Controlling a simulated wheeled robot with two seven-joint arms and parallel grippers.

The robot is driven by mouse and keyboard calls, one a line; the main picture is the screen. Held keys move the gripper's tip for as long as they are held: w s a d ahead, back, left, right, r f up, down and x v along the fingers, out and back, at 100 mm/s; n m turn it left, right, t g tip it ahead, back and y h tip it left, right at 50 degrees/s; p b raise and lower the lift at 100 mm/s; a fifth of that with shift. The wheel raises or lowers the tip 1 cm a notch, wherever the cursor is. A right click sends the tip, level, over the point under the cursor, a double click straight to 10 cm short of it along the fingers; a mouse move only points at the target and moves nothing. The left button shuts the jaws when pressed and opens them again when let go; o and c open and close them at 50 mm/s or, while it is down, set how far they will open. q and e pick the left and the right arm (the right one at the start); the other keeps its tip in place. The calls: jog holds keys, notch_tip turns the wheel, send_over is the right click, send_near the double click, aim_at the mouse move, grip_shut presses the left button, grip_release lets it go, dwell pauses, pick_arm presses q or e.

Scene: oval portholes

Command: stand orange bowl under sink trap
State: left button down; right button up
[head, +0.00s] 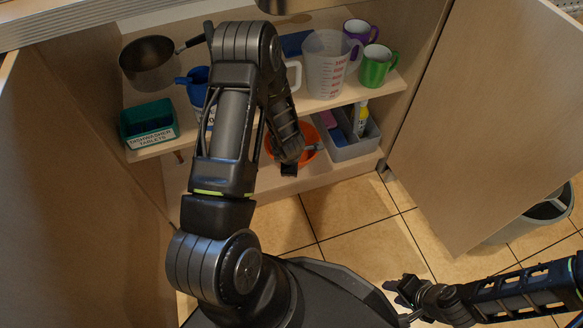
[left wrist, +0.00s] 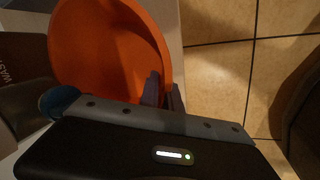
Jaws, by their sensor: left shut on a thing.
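The orange bowl (head: 309,138) is at the lower shelf of the cabinet, partly hidden behind my left arm in the head view. It shows large in the left wrist view (left wrist: 100,50), with my left gripper's fingers (left wrist: 164,92) closed over its right rim. My left gripper (head: 289,168) is shut on that rim; I cannot tell whether the bowl touches the shelf. My right gripper (head: 402,301) is open and empty above the tiled floor at lower right. I cannot make out the sink trap.
The upper shelf holds a saucepan (head: 149,62), a green tablets box (head: 148,123), a measuring jug (head: 327,63) and a green mug (head: 376,66). A grey caddy (head: 353,148) stands right of the bowl. An open door (head: 490,110) and a bin (head: 545,212) are at right.

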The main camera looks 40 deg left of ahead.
pick_arm(q)
jog(key=shift+w+a, duration=0.1)
jog(key=shift+w, duration=0.15)
jog(key=x, duration=0.1)
jog(key=b+x, duration=0.2)
jog(key=shift+s+f, duration=0.2)
jog(key=shift+f, duration=0.15)
jog(key=shift+r, duration=0.1)
jog(key=c, duration=1.6)
grip_release()
jog(key=shift+o, duration=0.2)
jog(key=shift+r, duration=0.1)
